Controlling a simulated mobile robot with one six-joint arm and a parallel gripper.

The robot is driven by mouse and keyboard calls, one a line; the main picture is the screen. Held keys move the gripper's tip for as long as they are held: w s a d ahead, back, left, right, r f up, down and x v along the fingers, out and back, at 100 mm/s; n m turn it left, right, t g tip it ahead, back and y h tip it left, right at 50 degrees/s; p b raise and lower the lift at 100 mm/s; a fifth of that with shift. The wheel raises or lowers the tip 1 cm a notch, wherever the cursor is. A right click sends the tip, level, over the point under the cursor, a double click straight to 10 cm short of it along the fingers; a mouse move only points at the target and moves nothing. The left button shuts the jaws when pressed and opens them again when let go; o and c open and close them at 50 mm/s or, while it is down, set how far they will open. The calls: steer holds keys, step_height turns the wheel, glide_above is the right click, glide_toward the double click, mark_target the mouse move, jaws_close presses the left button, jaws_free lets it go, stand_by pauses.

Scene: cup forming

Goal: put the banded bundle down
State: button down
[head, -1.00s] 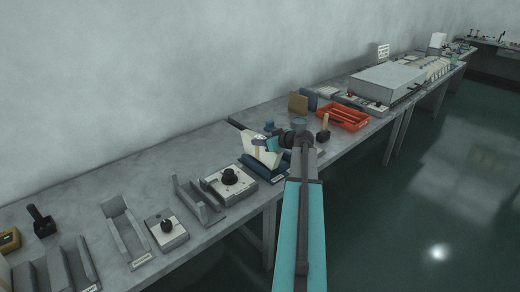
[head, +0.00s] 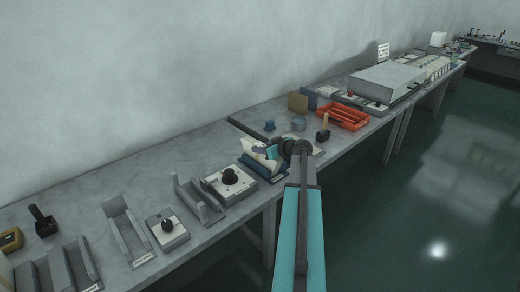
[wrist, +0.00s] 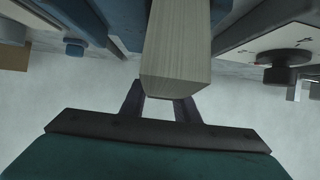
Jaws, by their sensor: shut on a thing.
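A pale, cream bundle (head: 252,157) is in my gripper (head: 268,153), low over the blue, labelled holder (head: 264,172) on the bench. It looks tilted in the head view. In the wrist view the bundle (wrist: 178,45) is a thick stack of thin layers, seen end-on between the two dark fingers of my gripper (wrist: 160,105). The fingers are shut on it. A band is not clear in the wrist view. Whether the bundle touches the holder cannot be told, as my gripper and arm cover part of it.
A device with a black knob (head: 230,178) stands just left of the holder, beside a grey upright stand (head: 197,203). Bare bench lies behind the knob device.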

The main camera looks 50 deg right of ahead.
steer(key=c, duration=1.4)
jaws_free()
steer(key=shift+o, duration=0.2)
steer(key=shift+r, duration=0.1)
step_height(320, 180, up, 5)
steer(key=b, duration=0.3)
glide_above(279, 159)
steer(key=shift+w+a, duration=0.1)
steer(key=shift+a, duration=0.05)
